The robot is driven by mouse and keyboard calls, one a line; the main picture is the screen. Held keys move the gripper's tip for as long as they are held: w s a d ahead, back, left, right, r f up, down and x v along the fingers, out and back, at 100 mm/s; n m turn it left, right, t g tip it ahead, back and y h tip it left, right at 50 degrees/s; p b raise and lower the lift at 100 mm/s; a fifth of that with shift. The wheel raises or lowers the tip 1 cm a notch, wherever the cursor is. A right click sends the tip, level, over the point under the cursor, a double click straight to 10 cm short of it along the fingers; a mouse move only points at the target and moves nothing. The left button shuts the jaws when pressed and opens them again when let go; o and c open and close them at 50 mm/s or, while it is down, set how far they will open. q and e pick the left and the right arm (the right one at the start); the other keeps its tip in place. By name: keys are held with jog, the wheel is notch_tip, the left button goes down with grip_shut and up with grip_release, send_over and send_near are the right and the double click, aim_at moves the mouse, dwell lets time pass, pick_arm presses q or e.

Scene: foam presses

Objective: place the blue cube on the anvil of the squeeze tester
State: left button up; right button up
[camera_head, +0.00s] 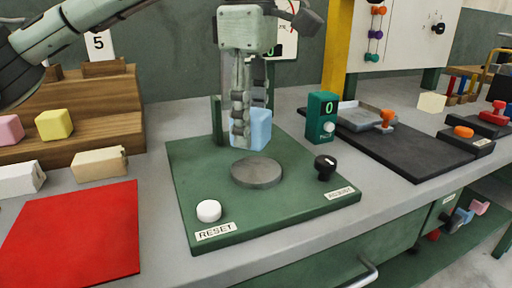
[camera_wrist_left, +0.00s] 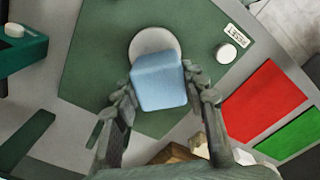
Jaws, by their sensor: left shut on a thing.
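The blue cube (camera_head: 258,130) is held above the green base of the squeeze tester (camera_head: 300,205). My left gripper (camera_head: 248,128) comes down from above and is shut on the cube. In the left wrist view the cube (camera_wrist_left: 160,82) sits between the two fingers of the left gripper (camera_wrist_left: 160,95). The round grey anvil (camera_head: 257,172) is bare in the head view, just below and in front of the cube. In the left wrist view the cube covers the lower part of the anvil (camera_wrist_left: 153,38). My right gripper is not in view.
A white reset button (camera_head: 209,211) and a black adjust knob (camera_head: 325,167) stand on the tester base. A green display box (camera_head: 323,118) stands behind it. A red mat (camera_head: 72,235) lies at left, near a wooden stepped rack (camera_head: 105,120) with pink and yellow cubes.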

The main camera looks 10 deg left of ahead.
aim_at(256, 168)
pick_arm(q)
jog(key=shift+w+d+f, duration=0.3)
jog(key=shift+d+f, duration=0.05)
jog(key=shift+d, duration=0.05)
jog(key=shift+f, duration=1.9)
jog(key=shift+f, duration=0.15)
jog(key=o, duration=0.9)
jog(key=shift+o, duration=0.2)
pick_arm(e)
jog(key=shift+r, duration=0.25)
